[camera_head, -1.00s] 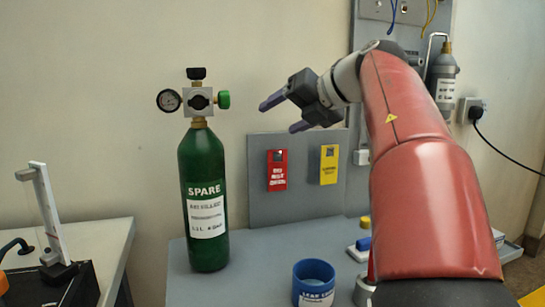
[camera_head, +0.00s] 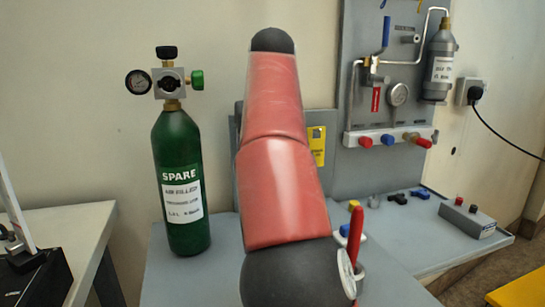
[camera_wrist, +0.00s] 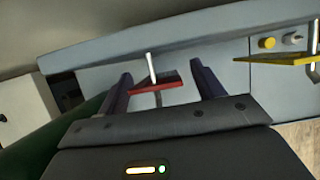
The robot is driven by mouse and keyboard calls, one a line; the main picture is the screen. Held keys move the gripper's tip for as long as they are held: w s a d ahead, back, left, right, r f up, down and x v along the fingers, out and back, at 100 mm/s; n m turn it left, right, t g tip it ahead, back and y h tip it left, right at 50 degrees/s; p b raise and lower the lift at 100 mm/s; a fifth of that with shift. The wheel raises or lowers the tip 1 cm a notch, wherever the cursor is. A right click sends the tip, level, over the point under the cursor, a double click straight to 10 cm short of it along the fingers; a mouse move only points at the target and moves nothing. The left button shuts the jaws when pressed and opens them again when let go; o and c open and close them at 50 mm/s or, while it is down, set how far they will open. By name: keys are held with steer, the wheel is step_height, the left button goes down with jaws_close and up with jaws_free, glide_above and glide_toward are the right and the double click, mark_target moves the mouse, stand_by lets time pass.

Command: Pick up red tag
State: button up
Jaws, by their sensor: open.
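The red tag (camera_wrist: 157,86) hangs on a white peg (camera_wrist: 151,68) on the grey board in the wrist view, seen nearly edge-on. My gripper (camera_wrist: 160,72) is open, with one dark finger on each side of the tag. Gaps show between the tag and both fingers, and nothing is held. In the head view my red arm covers the gripper and this tag.
The yellow tag (camera_head: 317,146) hangs to the right of the red one; it also shows in the wrist view (camera_wrist: 285,59). The green spare cylinder (camera_head: 181,180) stands left of my arm. A valve panel (camera_head: 352,60) stands behind at right.

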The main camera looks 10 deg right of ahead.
steer(key=shift+w+f, duration=0.15)
steer(key=shift+f, duration=0.15)
steer(key=shift+a, duration=0.1)
steer(key=c, duration=1)
steer(key=shift+c, duration=0.2)
steer(key=shift+r, duration=0.15)
